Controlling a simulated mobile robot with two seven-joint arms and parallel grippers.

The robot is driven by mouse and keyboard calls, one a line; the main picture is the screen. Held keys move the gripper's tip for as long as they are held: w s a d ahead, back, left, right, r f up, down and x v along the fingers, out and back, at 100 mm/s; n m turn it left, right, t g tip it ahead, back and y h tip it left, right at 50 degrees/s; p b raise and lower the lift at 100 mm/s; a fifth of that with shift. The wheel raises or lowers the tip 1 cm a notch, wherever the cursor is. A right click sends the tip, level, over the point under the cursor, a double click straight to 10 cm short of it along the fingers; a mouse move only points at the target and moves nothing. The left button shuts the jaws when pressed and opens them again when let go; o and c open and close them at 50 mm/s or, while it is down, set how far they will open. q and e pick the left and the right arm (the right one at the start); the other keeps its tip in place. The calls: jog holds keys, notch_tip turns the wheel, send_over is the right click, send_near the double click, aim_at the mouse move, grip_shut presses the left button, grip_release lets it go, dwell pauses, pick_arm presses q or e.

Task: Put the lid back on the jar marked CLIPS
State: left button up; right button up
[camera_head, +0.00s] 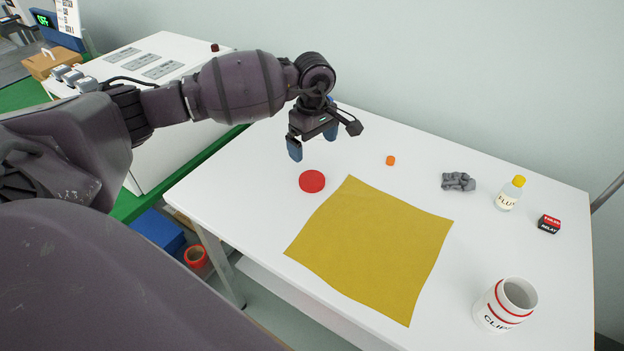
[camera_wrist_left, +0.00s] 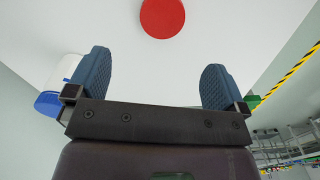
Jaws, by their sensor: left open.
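The jar marked CLIPS (camera_head: 496,311) is white with red bands and stands upright, open at the top, at the near right of the white table. A round red lid (camera_head: 312,181) lies flat on the table, left of the yellow cloth. The lid also shows in the left wrist view (camera_wrist_left: 162,17), beyond the fingertips. My left gripper (camera_head: 313,142) is open and empty, above the table and behind the lid. Its blue fingers stand wide apart in the left wrist view (camera_wrist_left: 157,80). My right gripper is not in view.
A yellow cloth (camera_head: 372,245) lies between the lid and the jar. A small orange piece (camera_head: 390,160), a grey lump (camera_head: 458,181), a FLUX bottle (camera_head: 510,194) and a RELAY box (camera_head: 549,224) stand along the back right. The table around the lid is clear.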

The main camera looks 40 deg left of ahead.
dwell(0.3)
pick_arm(q)
send_over(313, 179)
jog(key=shift+w+f, duration=0.15)
jog(key=shift+f, duration=2.7)
jog(key=shift+s+f+b, duration=0.2)
jog(key=shift+f+b, duration=0.2)
jog(key=shift+f, duration=2.2)
jog(key=c, duration=1)
